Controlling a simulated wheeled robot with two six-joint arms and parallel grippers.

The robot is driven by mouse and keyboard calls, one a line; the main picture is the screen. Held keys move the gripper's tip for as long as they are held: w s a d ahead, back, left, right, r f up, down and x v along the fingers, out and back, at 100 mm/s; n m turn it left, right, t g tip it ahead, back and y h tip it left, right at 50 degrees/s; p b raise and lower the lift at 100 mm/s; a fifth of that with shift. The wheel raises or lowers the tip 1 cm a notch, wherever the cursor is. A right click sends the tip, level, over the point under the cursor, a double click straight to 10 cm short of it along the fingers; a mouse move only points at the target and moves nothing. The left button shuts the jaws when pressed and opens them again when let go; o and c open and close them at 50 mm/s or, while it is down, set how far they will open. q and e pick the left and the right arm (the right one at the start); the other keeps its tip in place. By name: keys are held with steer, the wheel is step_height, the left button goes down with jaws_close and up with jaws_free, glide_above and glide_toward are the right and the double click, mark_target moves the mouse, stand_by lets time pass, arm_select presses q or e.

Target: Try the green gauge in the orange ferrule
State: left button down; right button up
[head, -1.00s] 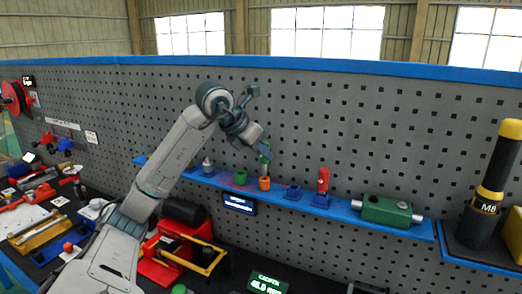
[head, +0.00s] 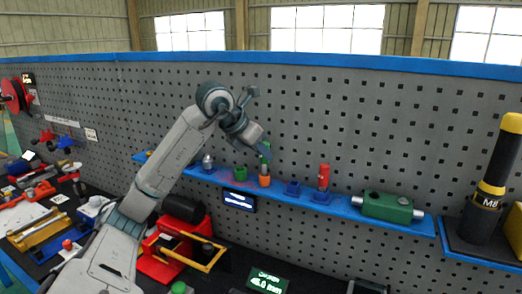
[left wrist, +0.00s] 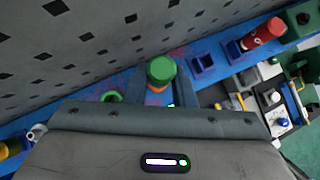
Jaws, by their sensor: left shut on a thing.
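My left gripper (head: 264,155) is shut on the green gauge (head: 265,148) above the blue shelf. The gauge's round green top (left wrist: 161,70) shows between the fingers in the left wrist view. The orange ferrule (head: 264,181) stands on the shelf directly below the gauge. A bit of orange (left wrist: 156,88) shows just under the gauge's top in the left wrist view. The gauge's lower end is at or near the ferrule's mouth; I cannot tell whether it is inside. My right gripper is not in view.
A green ferrule (head: 240,174) stands left of the orange one. An empty blue holder (head: 293,188) and a red gauge (head: 324,174) in another blue holder stand to the right. A green block with a metal bar (head: 387,207) lies farther right. The pegboard (head: 350,130) rises close behind.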

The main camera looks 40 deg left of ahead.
arm_select(q)
steer(key=shift+f, duration=0.45)
steer(key=shift+f+b, duration=0.6)
steer(key=shift+b, duration=0.15)
steer(key=shift+r, duration=0.1)
stand_by(0.4)
steer(key=shift+r+p, duration=3.3)
steer(key=shift+p, duration=0.1)
